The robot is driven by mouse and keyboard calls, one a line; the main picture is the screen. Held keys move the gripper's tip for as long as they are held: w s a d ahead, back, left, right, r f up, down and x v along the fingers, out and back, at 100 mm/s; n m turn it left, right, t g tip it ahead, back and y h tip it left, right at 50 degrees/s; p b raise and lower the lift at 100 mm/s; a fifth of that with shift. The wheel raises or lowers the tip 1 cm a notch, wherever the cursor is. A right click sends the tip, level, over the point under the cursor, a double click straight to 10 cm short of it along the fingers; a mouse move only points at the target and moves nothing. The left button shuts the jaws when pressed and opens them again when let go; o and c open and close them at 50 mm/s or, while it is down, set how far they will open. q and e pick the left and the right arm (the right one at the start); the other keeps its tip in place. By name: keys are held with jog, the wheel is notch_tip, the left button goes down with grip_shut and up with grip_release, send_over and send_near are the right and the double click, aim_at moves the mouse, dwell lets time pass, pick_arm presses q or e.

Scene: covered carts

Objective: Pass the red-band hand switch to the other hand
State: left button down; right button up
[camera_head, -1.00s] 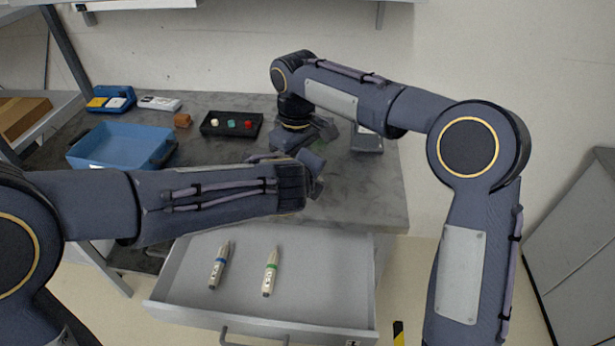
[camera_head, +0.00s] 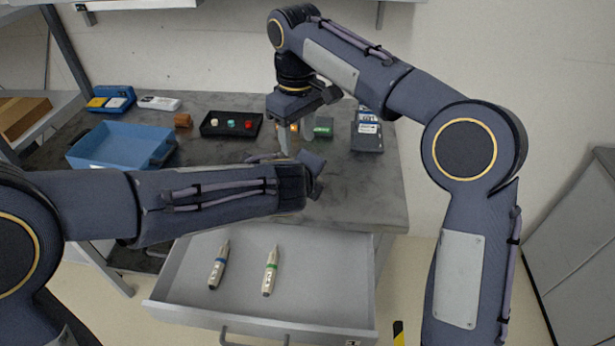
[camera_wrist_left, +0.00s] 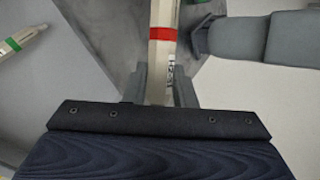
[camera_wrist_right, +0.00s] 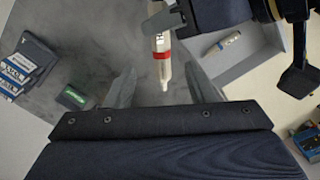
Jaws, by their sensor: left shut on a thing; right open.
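The red-band hand switch (camera_wrist_left: 162,50) is a pale pen-like body with a red band. My left gripper (camera_wrist_left: 158,88) is shut on it, and the switch stands out past the fingertips. In the right wrist view the switch (camera_wrist_right: 163,62) points its free end toward my right gripper (camera_wrist_right: 163,85). That end appears between the open, empty fingers, with a gap on each side; the depth is hard to judge. In the head view my right gripper (camera_head: 296,135) hangs fingers down above the table, behind my left gripper (camera_head: 314,178). I cannot make out the switch there.
The open drawer (camera_head: 190,300) holds a blue-band switch (camera_head: 219,265) and a green-band switch (camera_head: 271,270). On the table (camera_head: 370,190) are a blue tray (camera_head: 118,160), a black button box (camera_head: 212,131), a small green block (camera_head: 323,126) and a dark case (camera_head: 367,142).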

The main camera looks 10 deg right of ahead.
notch_tip(320, 180, up, 4)
jog(key=r, duration=0.1)
jog(key=s+d+f+m+t+y, duration=0.2)
jog(key=s+d+m, duration=0.1)
jog(key=s+d, duration=0.95)
jog(key=s+f+m+t+y, duration=0.1)
jog(key=s+f+m, duration=0.2)
jog(key=s+f, duration=0.3)
jog(key=s+f+m+t, duration=0.2)
jog(key=s+f, duration=0.4)
jog(key=s, duration=0.5)
jog(key=shift+d+f+m+t+y, duration=0.3)
jog(key=shift+d+m+y, duration=0.15)
jog(key=shift+m, duration=0.25)
